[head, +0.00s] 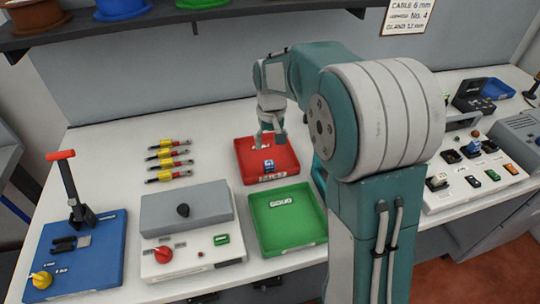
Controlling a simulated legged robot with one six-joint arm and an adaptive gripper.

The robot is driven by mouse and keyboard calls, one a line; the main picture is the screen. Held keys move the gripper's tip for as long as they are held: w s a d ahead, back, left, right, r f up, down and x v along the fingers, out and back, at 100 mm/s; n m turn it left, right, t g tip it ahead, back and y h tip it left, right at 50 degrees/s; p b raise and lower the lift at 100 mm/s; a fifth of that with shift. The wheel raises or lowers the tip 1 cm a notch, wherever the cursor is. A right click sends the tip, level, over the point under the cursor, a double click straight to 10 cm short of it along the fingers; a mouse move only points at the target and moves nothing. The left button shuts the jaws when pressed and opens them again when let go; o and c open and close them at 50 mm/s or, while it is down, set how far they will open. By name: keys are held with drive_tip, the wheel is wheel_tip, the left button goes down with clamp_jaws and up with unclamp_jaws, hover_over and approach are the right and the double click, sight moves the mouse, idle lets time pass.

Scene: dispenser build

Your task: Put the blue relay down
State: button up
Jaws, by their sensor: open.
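The blue relay (269,166) is a small blue block in the red tray (284,147), near the tray's front wall. My gripper (271,146) is over the red tray, just behind the relay, with its fingers pointing down. The gripper is open and looks empty. It is too small in view to tell whether a fingertip touches the relay. My arm comes in from the right and hides part of the table.
A green tray (258,240) stands in front of the red one. A module panel (468,191) is at right. The back left of the table is clear.

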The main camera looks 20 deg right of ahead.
sight(271, 163)
drive_tip(key=s+r+t, duration=0.3)
drive_tip(key=s+r, duration=0.8)
drive_tip(key=s, duration=0.1)
drive_tip(key=s+f+t, duration=0.1)
drive_tip(key=s+t, duration=0.1)
drive_tip(key=s, duration=1.1)
drive_tip(key=shift+s+a+f+t, duration=0.15)
drive_tip(key=shift+s+f+t, duration=0.05)
drive_tip(key=shift+s+t, duration=0.1)
